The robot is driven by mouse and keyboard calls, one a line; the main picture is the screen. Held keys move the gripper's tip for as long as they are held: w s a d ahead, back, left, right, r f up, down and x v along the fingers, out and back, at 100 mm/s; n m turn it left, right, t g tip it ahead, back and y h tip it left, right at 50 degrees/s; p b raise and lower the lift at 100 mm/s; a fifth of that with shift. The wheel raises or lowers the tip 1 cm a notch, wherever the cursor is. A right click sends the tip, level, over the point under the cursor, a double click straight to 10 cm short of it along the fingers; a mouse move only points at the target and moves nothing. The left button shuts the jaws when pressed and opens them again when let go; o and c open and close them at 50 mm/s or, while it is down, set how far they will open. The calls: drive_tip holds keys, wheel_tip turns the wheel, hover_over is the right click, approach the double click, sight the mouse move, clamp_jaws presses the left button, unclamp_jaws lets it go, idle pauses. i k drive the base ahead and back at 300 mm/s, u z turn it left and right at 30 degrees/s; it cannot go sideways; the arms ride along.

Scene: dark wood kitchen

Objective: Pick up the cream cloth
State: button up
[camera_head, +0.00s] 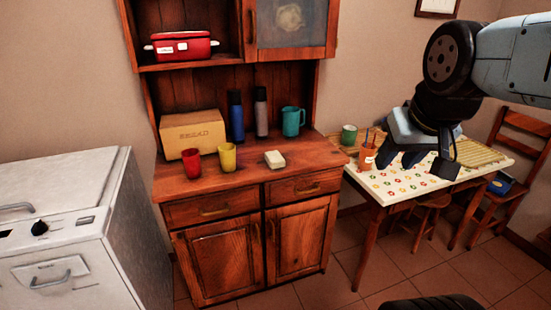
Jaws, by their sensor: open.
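The cream cloth (274,159) looks like a small, thick folded block. It lies on the worktop of the wooden dresser, right of the yellow cup and near the front edge. My gripper (414,165) is at the right, pointing down in front of the table with the patterned top. Its two dark fingers are apart, with nothing seen between them. It is well to the right of the cloth and apart from it.
A yellow cup (227,157), red cup (192,162), cardboard box (193,133), blue bottle (236,115), grey bottle (261,112) and teal jug (293,121) share the worktop (245,180). The table (380,190) holds a green mug (349,135) and an orange pot (367,158).

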sight(274, 160)
drive_tip(key=z, duration=0.05)
drive_tip(key=i, duration=0.9)
drive_tip(key=u, duration=0.1)
